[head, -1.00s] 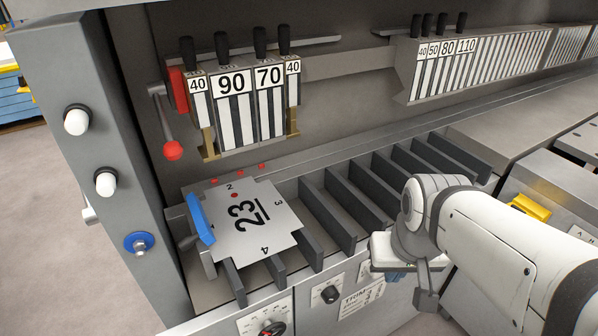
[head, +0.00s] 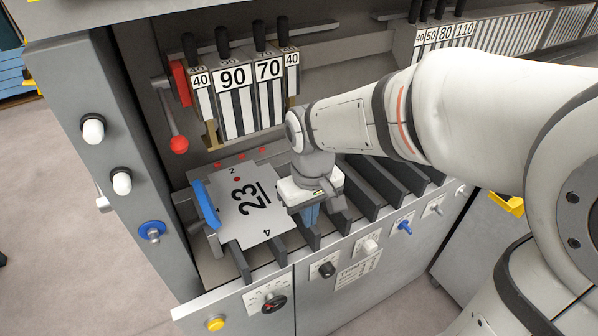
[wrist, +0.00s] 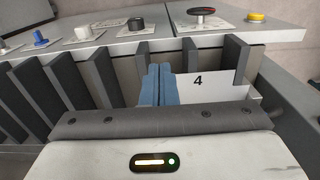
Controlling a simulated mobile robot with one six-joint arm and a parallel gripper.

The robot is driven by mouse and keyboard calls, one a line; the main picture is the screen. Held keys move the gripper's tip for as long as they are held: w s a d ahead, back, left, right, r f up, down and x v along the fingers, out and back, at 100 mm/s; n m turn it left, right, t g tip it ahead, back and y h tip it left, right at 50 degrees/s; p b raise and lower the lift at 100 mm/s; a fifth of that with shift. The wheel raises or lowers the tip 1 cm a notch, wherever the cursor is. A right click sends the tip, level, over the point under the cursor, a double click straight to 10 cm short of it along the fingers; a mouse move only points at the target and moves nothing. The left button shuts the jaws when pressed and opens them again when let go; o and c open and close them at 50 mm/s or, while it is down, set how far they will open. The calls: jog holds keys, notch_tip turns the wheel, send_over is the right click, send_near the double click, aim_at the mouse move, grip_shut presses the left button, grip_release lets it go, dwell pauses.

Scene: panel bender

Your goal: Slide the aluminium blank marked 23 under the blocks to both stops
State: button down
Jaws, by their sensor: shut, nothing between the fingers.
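The aluminium blank marked 23 (head: 254,222) lies flat on the dark support bars, in front of the blocks. Its edge marked 4 faces the front and also shows in the wrist view (wrist: 215,82). The upright blue piece (head: 206,203) stands close along its left edge; I cannot tell if they touch. Small red points (head: 241,157) lie along the back edge. The blocks marked 40, 90, 70 and 40 (head: 238,105) hang above and behind the blank. My gripper (head: 310,215) is shut and empty, blue fingertips down at the blank's right edge. In the wrist view, the fingers (wrist: 158,85) are beside the blank; contact is unclear.
Dark bars (head: 378,180) with gaps between them run on to the right. A front panel with knobs (head: 327,269) lies below. A red-knobbed lever (head: 179,145) hangs left of the blocks. More blocks (head: 440,38) stand at the back right. A grey column bounds the left.

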jog(key=f, duration=0.3)
jog(key=w+a+f, duration=0.1)
jog(key=f, duration=0.2)
jog(key=w+f+p, duration=0.1)
jog(key=f, duration=0.3)
jog(key=shift+a, duration=0.4)
jog(key=shift+w+a, duration=0.35)
jog(key=shift+w, duration=0.3)
jog(key=shift+w, duration=0.1)
